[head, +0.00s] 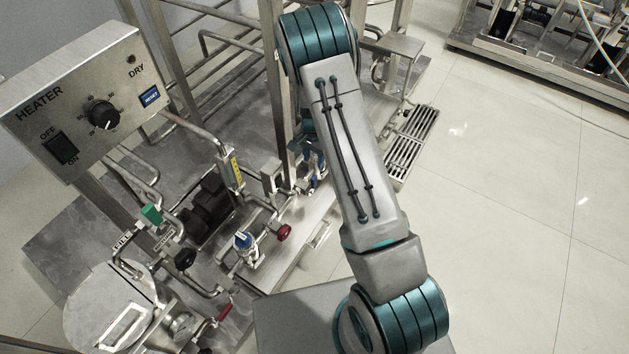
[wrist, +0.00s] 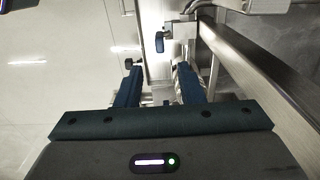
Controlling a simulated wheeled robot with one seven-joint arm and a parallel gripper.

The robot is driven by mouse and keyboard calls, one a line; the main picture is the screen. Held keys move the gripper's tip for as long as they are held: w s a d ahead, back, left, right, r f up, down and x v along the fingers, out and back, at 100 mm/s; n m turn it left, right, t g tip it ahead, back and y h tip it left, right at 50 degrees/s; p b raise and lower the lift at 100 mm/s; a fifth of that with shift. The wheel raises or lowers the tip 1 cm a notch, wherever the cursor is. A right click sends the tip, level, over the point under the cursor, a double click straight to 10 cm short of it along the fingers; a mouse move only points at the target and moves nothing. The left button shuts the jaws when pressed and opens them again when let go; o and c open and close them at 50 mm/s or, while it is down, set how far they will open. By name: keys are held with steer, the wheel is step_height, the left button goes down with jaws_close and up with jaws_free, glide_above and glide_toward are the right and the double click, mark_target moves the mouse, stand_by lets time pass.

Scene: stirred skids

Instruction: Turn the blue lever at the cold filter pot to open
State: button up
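In the wrist view, a small blue lever (wrist: 160,42) stands beside a metal valve fitting (wrist: 178,33), ahead of the fingers. My gripper (wrist: 157,72) is open, with its two dark blue fingers apart and nothing held between them. The lever lies beyond the fingertips, roughly between them, and looks apart from them. In the head view, my gripper (head: 312,165) is partly hidden behind my arm, close to an upright steel post. I cannot make out the lever or the cold filter pot for certain there.
A heater box (head: 85,95) stands at the upper left. Pipes carry a green handle (head: 151,215), a blue-topped valve (head: 243,241) and a red knob (head: 284,232). A steel beam (wrist: 255,80) runs close to the right finger. Open floor (head: 500,200) lies to the right.

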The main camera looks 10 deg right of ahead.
mark_target(314, 177)
step_height(314, 177, down, 11)
steer(key=b, duration=0.3)
jaws_close()
